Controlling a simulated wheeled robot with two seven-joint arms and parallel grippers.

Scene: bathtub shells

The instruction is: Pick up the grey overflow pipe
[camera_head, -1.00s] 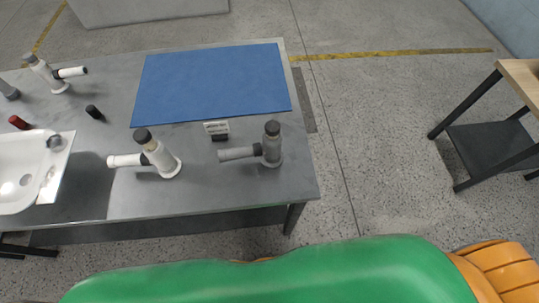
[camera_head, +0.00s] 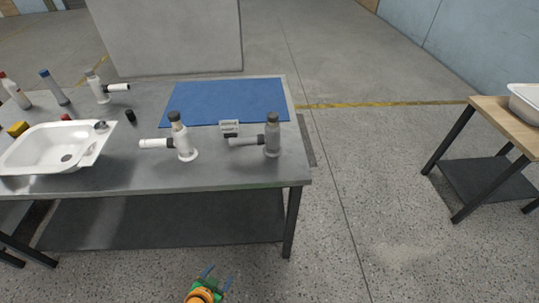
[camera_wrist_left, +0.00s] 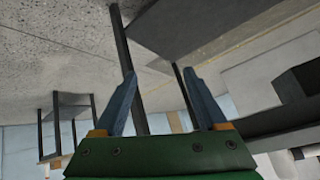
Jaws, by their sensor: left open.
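The grey overflow pipe (camera_head: 271,139) stands upright on the metal table near its right end in the head view. My left gripper (camera_head: 218,274) is at the bottom of the head view, in front of the table and well apart from the pipe. In the left wrist view its two blue-grey fingers (camera_wrist_left: 159,76) are spread, with nothing held between them. My right gripper is not in view.
A similar white pipe (camera_head: 182,142) stands left of the grey one, and another (camera_head: 98,90) stands farther back. A blue mat (camera_head: 225,100) and a small labelled block (camera_head: 229,128) lie behind. A white basin (camera_head: 40,150) sits left. The table's front edge (camera_head: 200,189) lies between gripper and pipe.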

